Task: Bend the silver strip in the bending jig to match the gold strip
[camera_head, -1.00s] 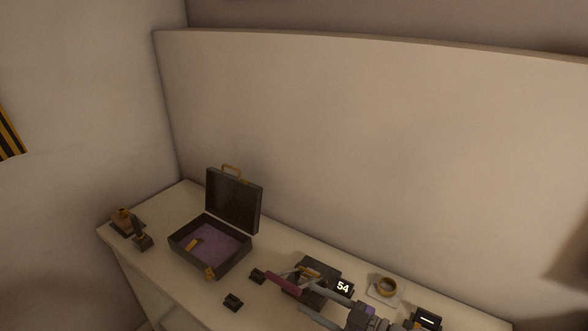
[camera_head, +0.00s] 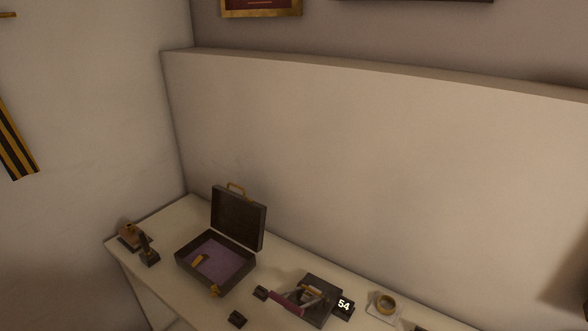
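The bending jig (camera_head: 325,285) is a dark block on the bench at the lower middle right, with a magenta handle (camera_head: 287,302) at its front left. Small pale grey and gold parts lie on the jig, too small to tell which is the silver strip and which the gold. A display (camera_head: 344,305) beside the jig reads 54. Neither of my grippers shows in the head view.
An open dark case (camera_head: 238,220) with purple lining and a small gold piece (camera_head: 200,258) stands left of the jig. A gold ring (camera_head: 387,302) sits on a pale plate at right. A wall rises behind.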

